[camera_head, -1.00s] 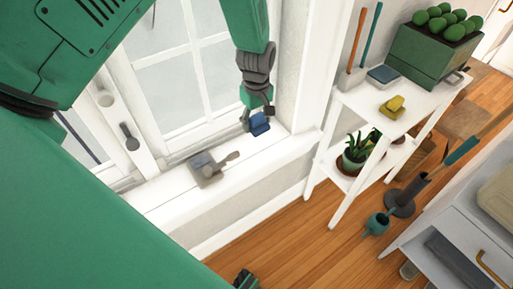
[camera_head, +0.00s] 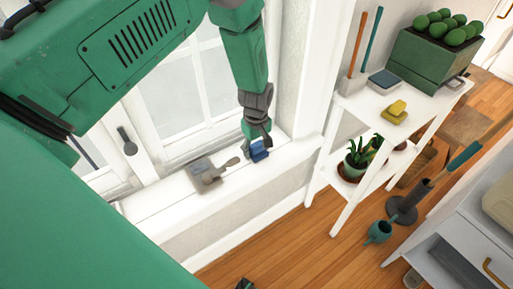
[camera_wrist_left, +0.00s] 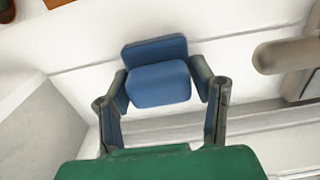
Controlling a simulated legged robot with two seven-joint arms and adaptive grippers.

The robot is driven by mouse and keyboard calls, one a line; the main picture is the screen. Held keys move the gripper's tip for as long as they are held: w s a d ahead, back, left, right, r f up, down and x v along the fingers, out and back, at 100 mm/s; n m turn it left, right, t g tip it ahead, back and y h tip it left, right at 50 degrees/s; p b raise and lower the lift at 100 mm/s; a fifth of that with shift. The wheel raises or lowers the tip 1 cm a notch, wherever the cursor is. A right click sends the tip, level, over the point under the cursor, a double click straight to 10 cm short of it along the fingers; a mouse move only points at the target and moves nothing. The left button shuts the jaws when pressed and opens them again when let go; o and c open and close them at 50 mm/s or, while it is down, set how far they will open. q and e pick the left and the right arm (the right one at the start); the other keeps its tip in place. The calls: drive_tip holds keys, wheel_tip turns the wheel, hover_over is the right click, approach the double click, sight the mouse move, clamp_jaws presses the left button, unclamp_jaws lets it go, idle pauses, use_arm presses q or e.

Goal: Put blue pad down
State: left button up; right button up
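The blue pad (camera_head: 258,151) is at the window sill (camera_head: 180,200), near its right end. My left gripper (camera_head: 255,144) reaches down to it from above. In the left wrist view the blue pad (camera_wrist_left: 158,82) lies between the two fingers (camera_wrist_left: 160,88), which close on its sides. The pad is on or just above the white sill; I cannot tell whether it touches. A small dark and green part, likely my right gripper (camera_head: 243,284), shows at the bottom edge, mostly cut off.
A grey-beige tool with a handle (camera_head: 208,174) lies on the sill left of the pad. The window handle (camera_head: 127,140) is further left. A white shelf (camera_head: 365,104) with a yellow pad (camera_head: 395,112), a plant and a green planter stands right. Bare sill lies around the pad.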

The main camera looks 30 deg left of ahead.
sight(257, 144)
use_arm(q)
drive_tip(key=shift+o, duration=1.3)
drive_tip(key=shift+a, duration=0.1)
drive_tip(key=shift+a+f, duration=0.1)
drive_tip(key=shift+f+b, duration=0.35)
drive_tip(key=shift+b, duration=0.15)
wheel_tip(257, 144, up, 14)
drive_tip(key=p, duration=0.3)
drive_tip(key=shift+d+p, duration=0.3)
drive_tip(key=shift+d, duration=0.1)
drive_tip(key=shift+s, duration=0.1)
